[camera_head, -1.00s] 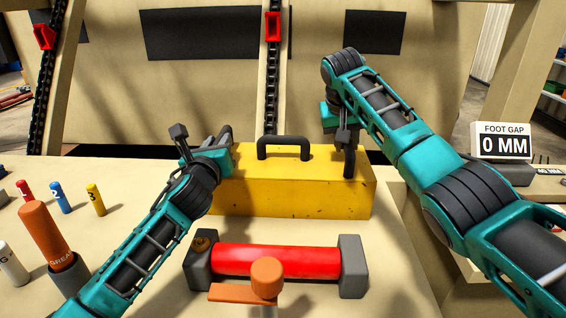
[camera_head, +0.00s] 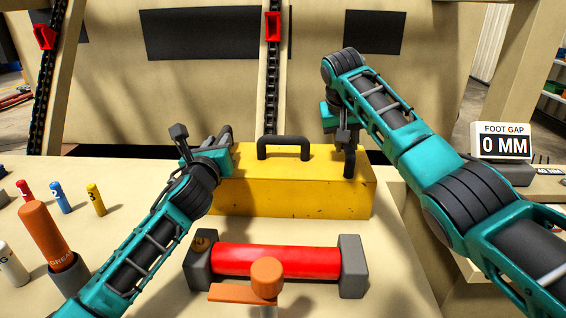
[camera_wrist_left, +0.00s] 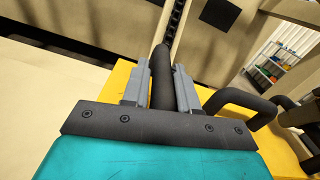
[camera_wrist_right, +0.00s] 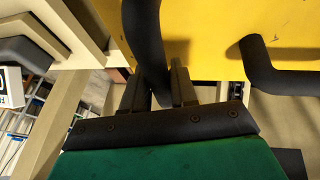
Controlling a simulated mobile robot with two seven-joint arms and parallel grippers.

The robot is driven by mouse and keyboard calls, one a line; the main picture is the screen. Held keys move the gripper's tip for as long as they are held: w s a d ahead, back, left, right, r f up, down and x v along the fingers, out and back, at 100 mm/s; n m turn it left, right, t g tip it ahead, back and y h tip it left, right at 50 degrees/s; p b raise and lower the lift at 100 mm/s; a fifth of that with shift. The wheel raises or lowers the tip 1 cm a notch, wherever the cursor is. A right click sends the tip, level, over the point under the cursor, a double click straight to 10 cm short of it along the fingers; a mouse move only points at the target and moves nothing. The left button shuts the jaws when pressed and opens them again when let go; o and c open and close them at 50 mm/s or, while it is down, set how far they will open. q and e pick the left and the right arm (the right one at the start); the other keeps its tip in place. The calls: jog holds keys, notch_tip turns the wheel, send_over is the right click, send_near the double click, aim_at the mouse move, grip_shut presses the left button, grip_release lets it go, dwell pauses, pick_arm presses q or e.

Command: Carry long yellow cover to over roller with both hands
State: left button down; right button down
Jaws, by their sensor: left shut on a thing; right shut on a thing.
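The long yellow cover (camera_head: 300,196) is behind the red roller (camera_head: 275,261) in the head view, roughly parallel to it. It has a black middle handle (camera_head: 284,143) and black bars at both ends. My left gripper (camera_head: 226,138) is shut on the left end bar (camera_wrist_left: 161,75); the bar shows between its fingers in the left wrist view. My right gripper (camera_head: 347,138) is shut on the right end bar (camera_wrist_right: 146,40), between its fingers in the right wrist view. The cover looks level; I cannot tell whether it touches the table. The roller lies between two grey blocks, uncovered.
An orange knob (camera_head: 267,277) stands before the roller. At left are an orange grease tube (camera_head: 46,233) in a dark holder and several small coloured pegs (camera_head: 60,198). A "FOOT GAP 0 MM" display (camera_head: 502,141) is at right. A chain post (camera_head: 271,80) rises behind the cover.

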aim_at(352, 150)
pick_arm(q)
jog(key=shift+d, duration=0.1)
pick_arm(e)
jog(key=shift+a, duration=0.1)
